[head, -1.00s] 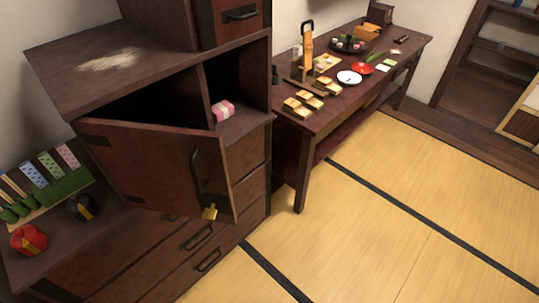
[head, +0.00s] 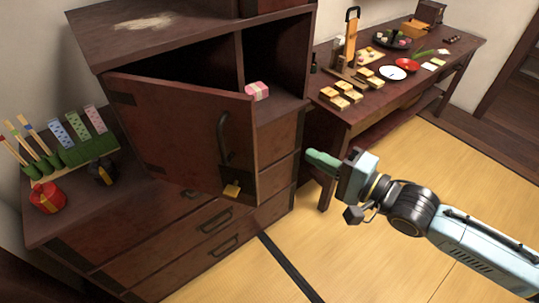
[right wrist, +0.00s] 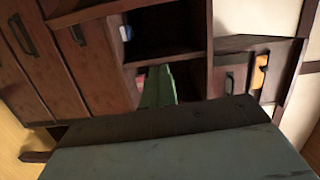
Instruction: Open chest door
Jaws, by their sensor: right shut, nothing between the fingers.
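The dark red-brown chest door (head: 175,135) stands ajar, hinged at its left side. A dark gap shows above and behind it. Its black curved handle (head: 223,140) is near the free right edge, with a gold piece (head: 231,190) below it. The chest (head: 285,133) has drawers below the door. My right gripper (head: 322,162) has green fingers, shut and empty, right of the door and apart from its handle. In the right wrist view its fingers (right wrist: 158,88) show in front of the dark chest openings. My left gripper is out of view.
A pink wrapped box (head: 257,91) sits in the open compartment beside the door. A low side table (head: 340,118) with food stands behind my right gripper. Several small items, including a red pouch (head: 47,197), lie at the left. The tatami floor (head: 300,250) in front is clear.

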